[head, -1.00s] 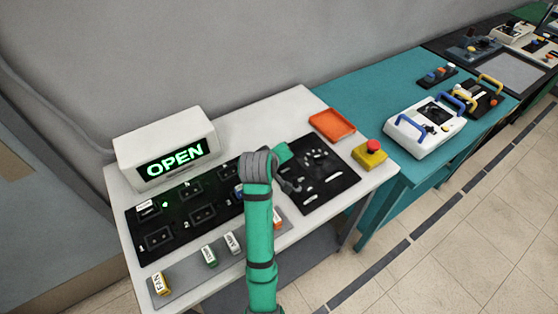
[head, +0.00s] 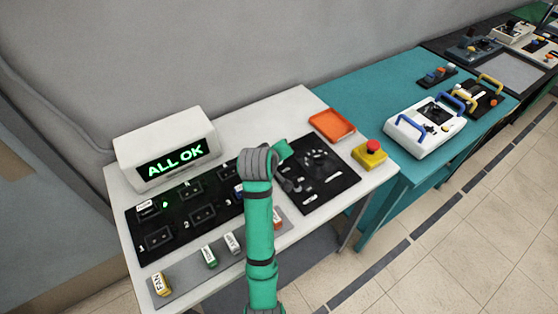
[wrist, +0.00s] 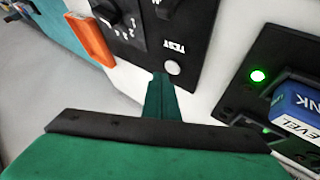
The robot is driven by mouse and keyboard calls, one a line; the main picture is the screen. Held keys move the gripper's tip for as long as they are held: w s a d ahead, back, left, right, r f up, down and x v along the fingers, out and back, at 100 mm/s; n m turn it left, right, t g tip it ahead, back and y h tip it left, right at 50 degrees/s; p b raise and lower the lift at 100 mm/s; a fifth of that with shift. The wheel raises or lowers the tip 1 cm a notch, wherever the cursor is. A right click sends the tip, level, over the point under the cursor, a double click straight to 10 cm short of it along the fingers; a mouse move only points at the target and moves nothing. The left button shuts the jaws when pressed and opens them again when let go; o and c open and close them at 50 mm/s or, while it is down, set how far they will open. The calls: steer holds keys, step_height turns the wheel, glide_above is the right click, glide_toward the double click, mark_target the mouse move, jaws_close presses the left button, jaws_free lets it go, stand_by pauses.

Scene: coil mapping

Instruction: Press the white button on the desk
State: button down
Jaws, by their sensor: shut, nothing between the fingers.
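The round white button (wrist: 172,67) sits on a black panel, beside a label that reads TEST upside down in the wrist view. My gripper (wrist: 160,82) is shut and empty, its narrow green tip just short of the button in that picture. I cannot tell whether the tip touches the button. The black panel (head: 338,187) lies on the right part of the white desk (head: 258,118).
A display box (head: 178,158) reads ALL OK in green. A socket board (head: 160,238) with a blue block (wrist: 302,105) and green lights lies beside the panel. An orange tray (head: 332,125) and a red-topped yellow button box (head: 370,152) stand near the panel.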

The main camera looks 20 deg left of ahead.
steer(key=shift+r, duration=0.15)
steer(key=shift+r, duration=2.45)
